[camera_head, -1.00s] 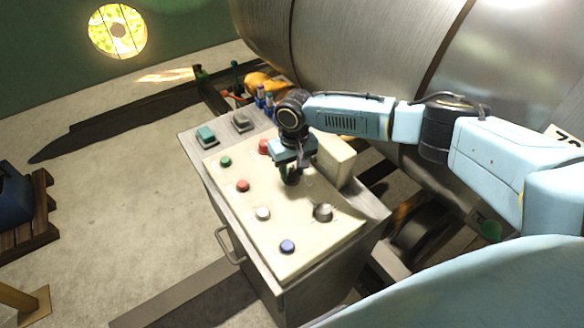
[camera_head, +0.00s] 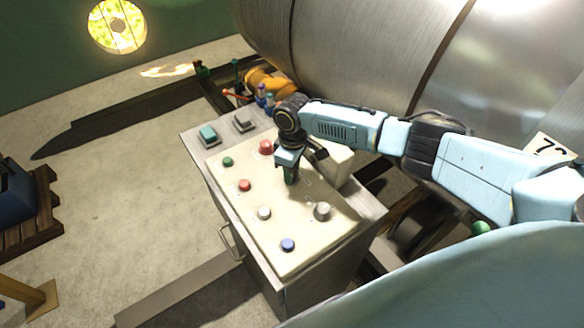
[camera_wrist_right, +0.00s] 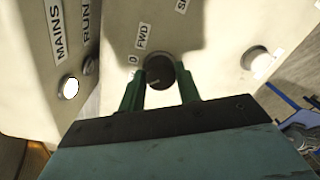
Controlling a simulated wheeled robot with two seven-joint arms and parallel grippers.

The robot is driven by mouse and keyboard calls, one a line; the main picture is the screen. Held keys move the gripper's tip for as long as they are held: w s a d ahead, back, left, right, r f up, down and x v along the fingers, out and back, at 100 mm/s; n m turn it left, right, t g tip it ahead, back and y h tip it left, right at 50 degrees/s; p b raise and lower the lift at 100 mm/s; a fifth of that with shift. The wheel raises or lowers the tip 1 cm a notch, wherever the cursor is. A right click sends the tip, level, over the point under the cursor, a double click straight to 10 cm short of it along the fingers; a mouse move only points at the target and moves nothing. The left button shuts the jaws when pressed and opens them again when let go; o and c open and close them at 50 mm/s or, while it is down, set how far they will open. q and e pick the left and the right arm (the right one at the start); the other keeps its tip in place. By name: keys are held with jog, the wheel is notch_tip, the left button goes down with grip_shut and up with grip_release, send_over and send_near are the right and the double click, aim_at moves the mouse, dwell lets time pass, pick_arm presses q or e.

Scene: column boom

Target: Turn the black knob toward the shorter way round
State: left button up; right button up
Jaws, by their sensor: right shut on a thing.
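The black knob (camera_wrist_right: 160,68) shows in the right wrist view on the cream panel, under a label reading FWD. It has a short light mark on its face. My right gripper (camera_wrist_right: 160,88) has its two green fingers on either side of the knob, shut on it. In the head view the right gripper (camera_head: 290,177) points down at the middle of the panel (camera_head: 285,225), and the knob is hidden behind it. My left gripper is not in view.
Close by on the panel are red buttons (camera_head: 245,185), a green button (camera_head: 228,161), a white button (camera_head: 264,213), a blue button (camera_head: 288,245) and a metal knob (camera_head: 322,211). A pale box (camera_head: 337,165) stands right of the gripper. A large metal drum (camera_head: 350,60) rises behind.

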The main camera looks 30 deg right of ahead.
jog(key=shift+n, duration=0.3)
jog(key=o, duration=1)
notch_tip(320, 180, up, 13)
jog(key=shift+w+d+r, duration=0.15)
jog(key=shift+r, duration=0.05)
jog(key=shift+f, duration=0.1)
dwell(0.3)
